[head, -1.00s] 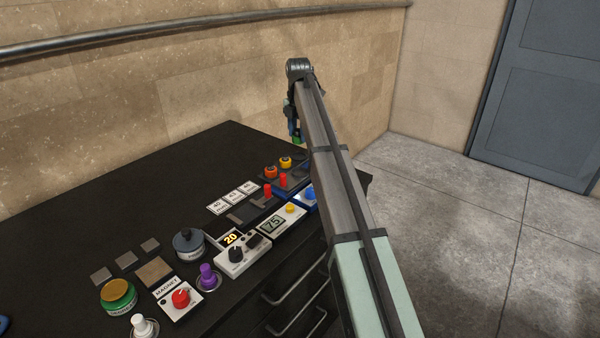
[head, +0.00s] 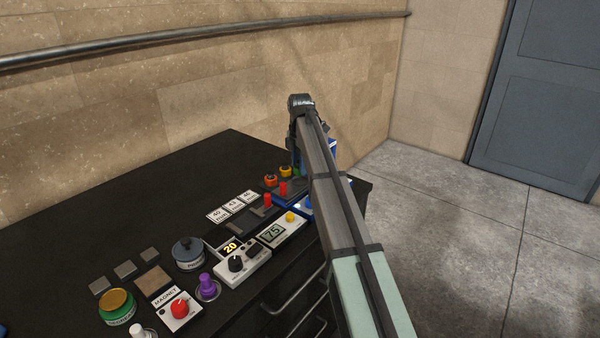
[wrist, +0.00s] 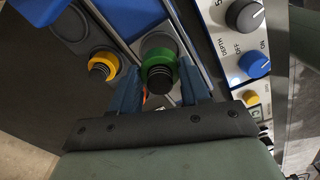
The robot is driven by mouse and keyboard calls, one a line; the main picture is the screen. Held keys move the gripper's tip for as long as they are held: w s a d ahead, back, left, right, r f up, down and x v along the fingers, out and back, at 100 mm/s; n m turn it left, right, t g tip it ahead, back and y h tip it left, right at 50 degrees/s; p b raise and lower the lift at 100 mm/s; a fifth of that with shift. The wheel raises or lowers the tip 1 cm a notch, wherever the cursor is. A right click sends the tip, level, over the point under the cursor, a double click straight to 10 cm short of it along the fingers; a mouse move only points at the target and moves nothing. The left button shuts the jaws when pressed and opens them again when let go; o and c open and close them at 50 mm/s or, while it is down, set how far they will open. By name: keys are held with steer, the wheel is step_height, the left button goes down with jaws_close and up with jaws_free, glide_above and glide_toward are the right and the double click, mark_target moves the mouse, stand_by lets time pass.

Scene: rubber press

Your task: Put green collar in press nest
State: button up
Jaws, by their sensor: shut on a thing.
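The green collar (wrist: 158,58) shows in the wrist view between my gripper's blue fingers, with a dark ridged plug in its middle. My gripper (wrist: 161,75) is shut on it. The collar is over a pale grey round seat (wrist: 157,38) on a grey strip beside blue press parts (wrist: 130,14). I cannot tell whether it touches the seat or sits in it.
A yellow collar (wrist: 103,64) stands left of the green one in the wrist view. A white control panel with knobs (wrist: 245,15) is close on the right. In the head view the black bench (head: 150,205) holds several boxes and jars at the front; its back left is clear.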

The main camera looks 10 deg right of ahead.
steer(key=shift+f, duration=1.7)
steer(key=shift+f, duration=0.1)
steer(key=o, duration=1.2)
step_height(320, 180, up, 12)
steer(key=shift+r, duration=0.1)
